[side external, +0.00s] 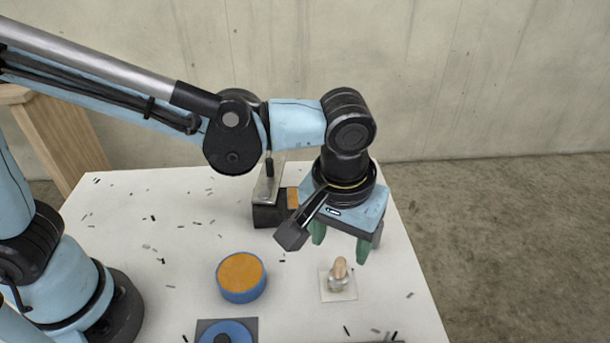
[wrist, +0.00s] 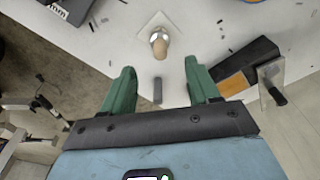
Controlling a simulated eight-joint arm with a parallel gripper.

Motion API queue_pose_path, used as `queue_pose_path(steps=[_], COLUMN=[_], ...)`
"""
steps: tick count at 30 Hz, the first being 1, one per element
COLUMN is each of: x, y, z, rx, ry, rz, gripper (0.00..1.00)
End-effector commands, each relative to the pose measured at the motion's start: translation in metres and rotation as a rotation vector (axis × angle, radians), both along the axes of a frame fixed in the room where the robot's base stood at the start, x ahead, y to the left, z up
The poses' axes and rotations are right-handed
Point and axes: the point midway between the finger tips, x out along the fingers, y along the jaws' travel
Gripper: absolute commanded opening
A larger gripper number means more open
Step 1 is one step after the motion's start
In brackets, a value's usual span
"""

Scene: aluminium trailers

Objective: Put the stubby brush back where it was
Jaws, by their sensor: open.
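The stubby brush appears to be the short piece with a rounded tan wooden top and a metallic collar (side external: 340,270). It stands upright on a small white square plate (side external: 327,292) on the table, and it also shows in the wrist view (wrist: 159,47) on the same plate (wrist: 146,28). My gripper (side external: 340,243) points down, with its green fingers apart and nothing held between them. It is above the table and behind the brush in the side view. In the wrist view the brush lies just beyond the fingertips, roughly centred between them.
A black block with an orange part and metal bracket (side external: 267,215) stands close left of my gripper. A blue tin with orange top (side external: 241,285) and a dark plate with blue disc (side external: 227,331) sit further left. A small grey piece (wrist: 157,90) shows between the fingers. Dark slivers litter the white table.

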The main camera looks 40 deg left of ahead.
Motion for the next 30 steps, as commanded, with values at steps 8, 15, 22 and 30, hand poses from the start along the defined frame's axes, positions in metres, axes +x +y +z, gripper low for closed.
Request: queue_pose_path(steps=[8,15,22,30], x=[-0.001,0.012,0.009,-0.009], y=[0.004,0.071,0.162,0.232], z=[0.020,0.035,0.042,0.034], rx=[-0.003,-0.059,-0.072,0.012], ry=[-0.004,-0.092,-0.274,-0.453], rz=[0.000,-0.040,-0.109,-0.167], gripper=[0.60,0.60,0.60,0.60])
